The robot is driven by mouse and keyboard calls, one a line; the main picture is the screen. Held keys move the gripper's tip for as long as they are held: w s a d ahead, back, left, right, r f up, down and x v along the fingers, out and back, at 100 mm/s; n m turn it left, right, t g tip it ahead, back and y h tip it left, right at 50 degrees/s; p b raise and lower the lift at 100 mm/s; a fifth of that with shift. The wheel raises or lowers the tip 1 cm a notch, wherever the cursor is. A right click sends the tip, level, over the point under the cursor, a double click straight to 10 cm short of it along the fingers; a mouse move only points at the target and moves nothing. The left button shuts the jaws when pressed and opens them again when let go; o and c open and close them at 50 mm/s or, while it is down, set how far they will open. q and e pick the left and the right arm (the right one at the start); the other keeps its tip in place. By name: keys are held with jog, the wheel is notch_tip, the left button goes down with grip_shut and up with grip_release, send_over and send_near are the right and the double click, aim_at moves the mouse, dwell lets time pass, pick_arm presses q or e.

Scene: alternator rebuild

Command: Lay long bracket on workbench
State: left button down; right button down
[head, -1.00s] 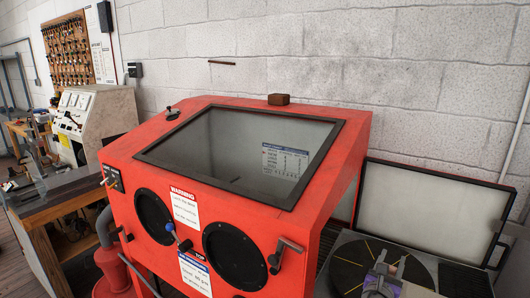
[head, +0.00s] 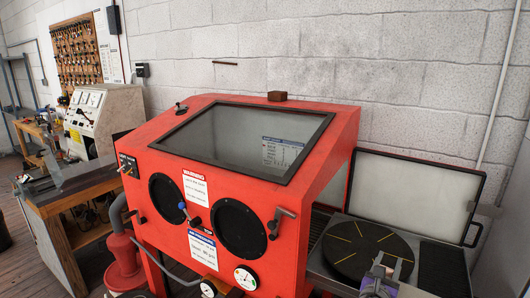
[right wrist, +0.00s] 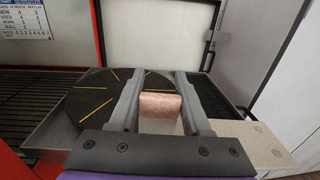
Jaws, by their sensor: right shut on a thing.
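My right gripper (head: 391,264) shows at the lower right of the head view, in front of a round black turntable (head: 368,250). In the right wrist view its two grey fingers (right wrist: 160,102) are shut on a small block-like part with a coppery end (right wrist: 161,106), which I take to be the long bracket. Most of this part is hidden by the fingers and the gripper body. A workbench (head: 75,180) with a dark top and wooden frame stands at the left of the head view. My left gripper is not in view.
A red blast cabinet (head: 320,160) with a sloped window fills the middle, between the turntable and the workbench. An open lid (head: 415,195) stands behind the turntable. A grey machine (head: 95,120) stands at the back left. Wooden floor (head: 35,245) shows beside the bench.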

jog(key=s+a+f+n+t+y, duration=0.1)
jog(key=a+f+n+y, duration=0.1)
jog(key=a+f, duration=0.4)
jog(key=s+a+f+n+t+y, duration=0.1)
jog(key=a+f+y, duration=0.2)
jog(key=a, duration=0.7)
notch_tip(320, 180, down, 3)
jog(key=shift+s+r+n+t, duration=0.15)
jog(key=shift+s+n+t, duration=0.15)
jog(key=shift+n, duration=0.1)
